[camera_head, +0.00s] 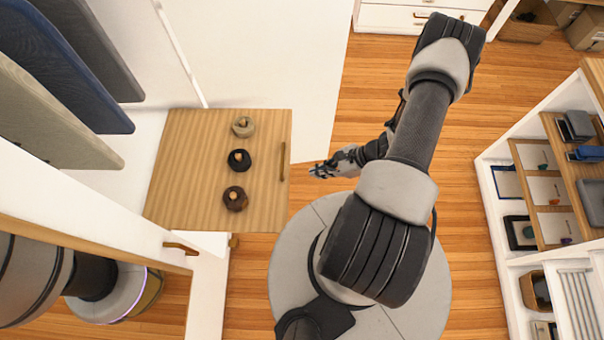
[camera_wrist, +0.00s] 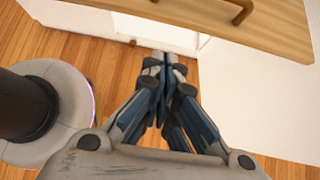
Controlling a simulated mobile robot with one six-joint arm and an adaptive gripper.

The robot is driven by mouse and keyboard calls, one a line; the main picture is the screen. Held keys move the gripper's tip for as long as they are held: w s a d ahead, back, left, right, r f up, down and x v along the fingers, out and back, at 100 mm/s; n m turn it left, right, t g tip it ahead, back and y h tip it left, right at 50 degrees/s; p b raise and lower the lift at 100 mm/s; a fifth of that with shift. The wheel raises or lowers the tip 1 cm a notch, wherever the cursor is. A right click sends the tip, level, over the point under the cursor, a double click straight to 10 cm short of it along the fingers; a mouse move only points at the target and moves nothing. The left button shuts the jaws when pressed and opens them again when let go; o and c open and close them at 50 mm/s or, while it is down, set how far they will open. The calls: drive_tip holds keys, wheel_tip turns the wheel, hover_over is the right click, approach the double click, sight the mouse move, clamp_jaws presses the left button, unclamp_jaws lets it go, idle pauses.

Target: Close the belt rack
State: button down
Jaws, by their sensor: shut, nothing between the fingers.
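The belt rack (camera_head: 265,205) is a light wooden pull-out board, slid out of the white wardrobe on the left in the head view. Three rolled belts sit on it in a row: a grey-beige one (camera_head: 243,126), a black one (camera_head: 239,160) and a brown one (camera_head: 235,199). A bar handle (camera_head: 283,162) is on its right edge. In the wrist view the rack's front (camera_wrist: 190,18) crosses the top, with its handle (camera_wrist: 242,12) at the upper edge. My gripper (camera_head: 316,171) is shut and empty, just right of the handle and apart from it. Its closed fingers (camera_wrist: 165,62) also show in the wrist view.
Folded or hanging clothes (camera_head: 65,90) fill the wardrobe above left. Another wooden front with a handle (camera_head: 181,248) lies below the rack. White shelving (camera_head: 500,235) stands at the right, and a white drawer unit (camera_head: 410,18) at the back. Wooden floor (camera_head: 470,150) is clear between them.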

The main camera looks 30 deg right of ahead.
drive_tip(key=w+a+f+b, duration=0.1)
drive_tip(key=w+a, duration=0.2)
drive_tip(key=a, duration=0.1)
drive_tip(key=shift+w+a+f, duration=0.15)
drive_tip(key=shift+a+f, duration=0.15)
drive_tip(key=shift+a, duration=0.1)
